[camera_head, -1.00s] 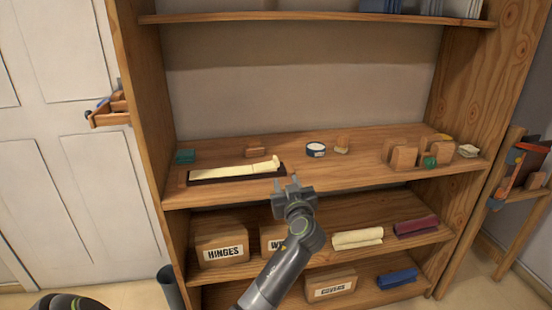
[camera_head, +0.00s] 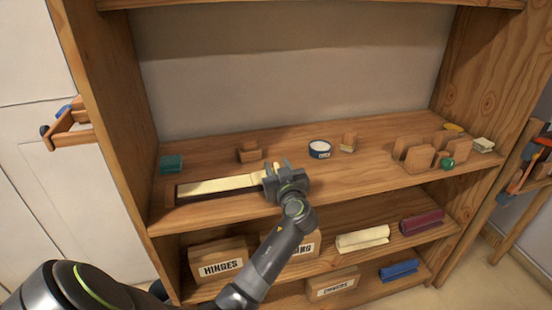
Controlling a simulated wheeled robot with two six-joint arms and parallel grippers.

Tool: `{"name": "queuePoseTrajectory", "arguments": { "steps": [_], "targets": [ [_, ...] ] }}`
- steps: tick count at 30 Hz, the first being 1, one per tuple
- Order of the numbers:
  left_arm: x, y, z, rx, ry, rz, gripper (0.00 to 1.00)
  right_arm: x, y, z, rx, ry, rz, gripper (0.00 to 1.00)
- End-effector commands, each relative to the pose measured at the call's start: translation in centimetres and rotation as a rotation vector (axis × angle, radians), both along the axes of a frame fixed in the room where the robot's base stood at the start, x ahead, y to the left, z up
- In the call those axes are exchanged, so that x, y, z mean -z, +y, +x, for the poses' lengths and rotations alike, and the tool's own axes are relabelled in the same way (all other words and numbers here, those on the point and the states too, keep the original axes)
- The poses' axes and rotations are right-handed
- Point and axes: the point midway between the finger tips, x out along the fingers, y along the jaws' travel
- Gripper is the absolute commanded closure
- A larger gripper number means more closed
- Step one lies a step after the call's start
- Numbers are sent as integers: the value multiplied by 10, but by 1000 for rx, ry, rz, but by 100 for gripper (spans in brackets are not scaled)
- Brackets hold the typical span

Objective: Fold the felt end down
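A long cream felt strip (camera_head: 218,185) lies on a dark base with wooden edges, on the middle shelf at left. Its right end reaches my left gripper (camera_head: 278,168), which partly covers it, so I cannot tell whether that end is raised or flat. The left gripper is at the strip's right end, with its fingers pointing toward the back of the shelf and a gap between them. I cannot tell whether a finger touches the felt. My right gripper is not in view.
The shelf front between gripper and blocks is clear.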

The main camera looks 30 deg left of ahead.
Motion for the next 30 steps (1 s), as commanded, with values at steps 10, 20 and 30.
{"name": "queuePoseTrajectory", "arguments": {
  "steps": [10,20,30],
  "targets": [
    [1,0,-1,-1,1,1,64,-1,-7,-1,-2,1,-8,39],
    [0,0,0,-1,1,1,100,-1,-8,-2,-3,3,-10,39],
    [1,1,-1,-2,-26,-19,100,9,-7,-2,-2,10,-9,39]
  ]
}}
